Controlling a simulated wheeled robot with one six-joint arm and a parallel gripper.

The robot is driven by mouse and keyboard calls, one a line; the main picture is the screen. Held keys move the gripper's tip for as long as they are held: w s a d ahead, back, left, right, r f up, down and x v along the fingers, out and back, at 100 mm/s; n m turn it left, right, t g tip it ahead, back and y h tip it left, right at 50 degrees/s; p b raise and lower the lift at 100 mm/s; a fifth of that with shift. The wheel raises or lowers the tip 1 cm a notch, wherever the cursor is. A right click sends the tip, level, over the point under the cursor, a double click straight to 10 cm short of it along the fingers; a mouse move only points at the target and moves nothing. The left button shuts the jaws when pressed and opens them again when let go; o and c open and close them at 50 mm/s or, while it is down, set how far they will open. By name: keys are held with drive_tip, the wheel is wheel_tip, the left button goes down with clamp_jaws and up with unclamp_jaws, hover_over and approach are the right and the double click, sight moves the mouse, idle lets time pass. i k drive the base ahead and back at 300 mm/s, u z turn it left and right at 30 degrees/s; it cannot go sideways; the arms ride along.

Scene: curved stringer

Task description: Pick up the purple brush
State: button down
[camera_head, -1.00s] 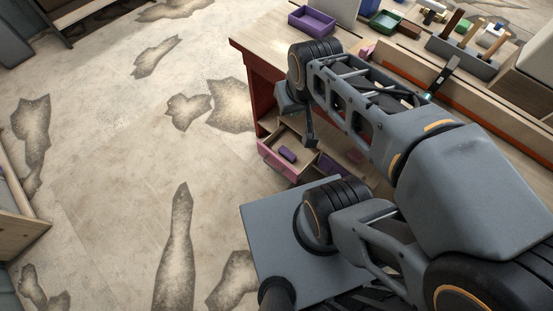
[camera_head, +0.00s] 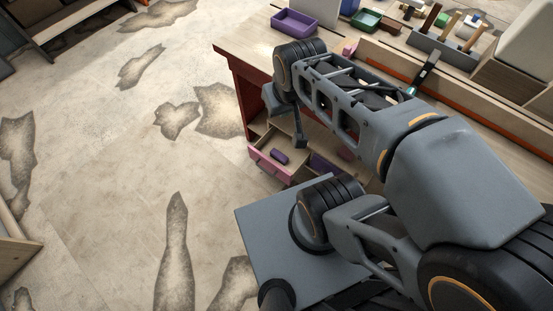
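A small purple block-like object (camera_head: 279,157), likely the purple brush, lies in an open pink-fronted drawer (camera_head: 267,167) low on the workbench's left end. Its bristles cannot be made out. My gripper (camera_head: 299,137) hangs down from the arm's far end, just above and to the right of the purple object and apart from it. Only one dark finger shows clearly, so its opening cannot be told. Nothing is visibly held.
The workbench (camera_head: 245,47) carries a purple tray (camera_head: 295,23), a green bin (camera_head: 368,19) and a tool rack (camera_head: 440,47). A second purple item (camera_head: 325,165) sits right of the drawer. Open floor (camera_head: 110,200) lies to the left.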

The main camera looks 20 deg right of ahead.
sight(278, 154)
drive_tip(key=z, duration=2.9)
drive_tip(key=k, duration=1.8)
drive_tip(key=u, duration=0.35)
drive_tip(key=i, duration=0.45)
